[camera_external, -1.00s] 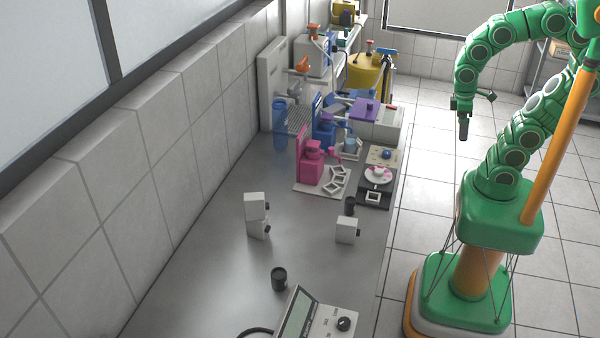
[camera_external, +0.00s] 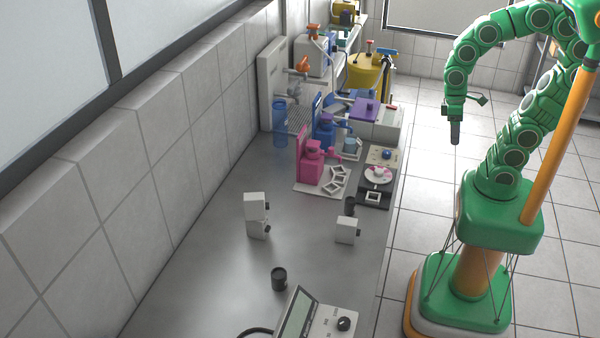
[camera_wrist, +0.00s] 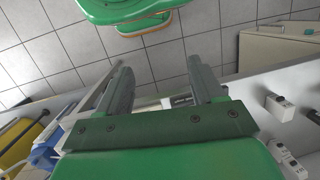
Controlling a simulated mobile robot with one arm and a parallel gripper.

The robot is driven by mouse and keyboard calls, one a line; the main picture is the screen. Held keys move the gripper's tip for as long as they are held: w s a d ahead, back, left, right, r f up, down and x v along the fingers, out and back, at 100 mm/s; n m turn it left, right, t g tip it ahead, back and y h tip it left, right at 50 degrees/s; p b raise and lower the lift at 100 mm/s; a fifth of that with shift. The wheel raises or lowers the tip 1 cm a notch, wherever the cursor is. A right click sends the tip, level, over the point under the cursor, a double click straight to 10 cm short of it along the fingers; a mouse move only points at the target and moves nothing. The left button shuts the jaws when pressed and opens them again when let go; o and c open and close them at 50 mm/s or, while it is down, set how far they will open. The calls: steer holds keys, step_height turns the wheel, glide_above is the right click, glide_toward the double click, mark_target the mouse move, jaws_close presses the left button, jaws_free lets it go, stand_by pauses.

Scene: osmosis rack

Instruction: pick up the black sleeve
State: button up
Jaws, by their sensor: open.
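A larger black cylinder (camera_external: 279,279) is at the near end, next to the meter. My gripper (camera_external: 455,138) hangs over the floor to the right of the bench, apart from both. In the wrist view my gripper (camera_wrist: 160,74) has its two fingers apart with nothing held between them.
A tiled wall (camera_external: 190,120) borders the left. The bench between the near blocks is clear.

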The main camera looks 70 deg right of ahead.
steer(key=w+a+f+m+g+y, duration=0.1)
steer(key=w+a+f+m+y, duration=0.2)
steer(key=w+a, duration=0.45)
steer(key=m+t+y, duration=0.3)
steer(key=m+y, duration=0.6)
steer(key=m, duration=0.5)
glide_toward(350, 202)
steer(key=shift+s+a+f, duration=0.3)
steer(key=shift+a+f, duration=0.1)
steer(key=shift+f, duration=0.35)
steer(key=shift+w+a+f, duration=0.1)
steer(key=shift+a+f, duration=0.05)
steer(key=shift+a, duration=0.05)
steer(key=shift+w+x, duration=0.1)
steer(key=shift+x, duration=1.75)
steer(key=shift+w+x, duration=0.15)
steer(key=shift+x, duration=1.7)
steer(key=shift+d+f, duration=0.1)
steer(key=shift+f, duration=0.05)
steer(key=shift+c, duration=0.3)
steer(key=c, duration=1)
